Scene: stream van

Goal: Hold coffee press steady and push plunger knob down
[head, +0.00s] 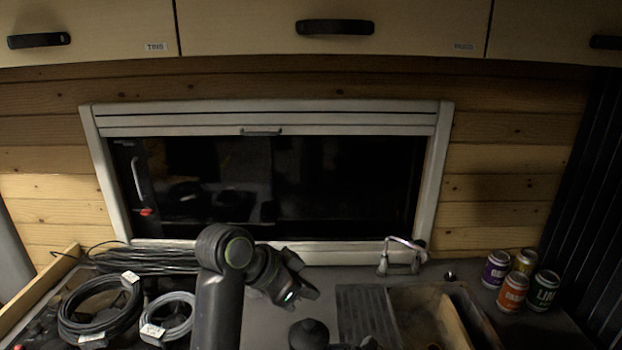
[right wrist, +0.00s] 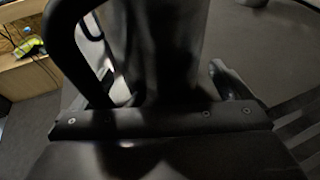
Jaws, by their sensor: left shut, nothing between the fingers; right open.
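A dark rounded knob on a wider dark top (head: 308,333), which looks like the top of the coffee press, shows at the bottom edge of the head view; its lower part is cut off. My left gripper (head: 291,294) is shut and empty, above and slightly left of the knob, apart from it. In the right wrist view a dark upright body (right wrist: 158,45), likely the press, stands ahead of my right gripper (right wrist: 160,92), with a black curved handle-like piece (right wrist: 62,35) at left. My right gripper is open; I cannot tell whether its fingers touch the body.
Coiled black cables (head: 100,318) and a grey coil (head: 168,318) lie at left. A sink (head: 440,300) with a tap (head: 400,255) and ribbed drainer (head: 362,312) is right of the knob. Several cans (head: 514,291) stand far right. A window (head: 270,185) is behind.

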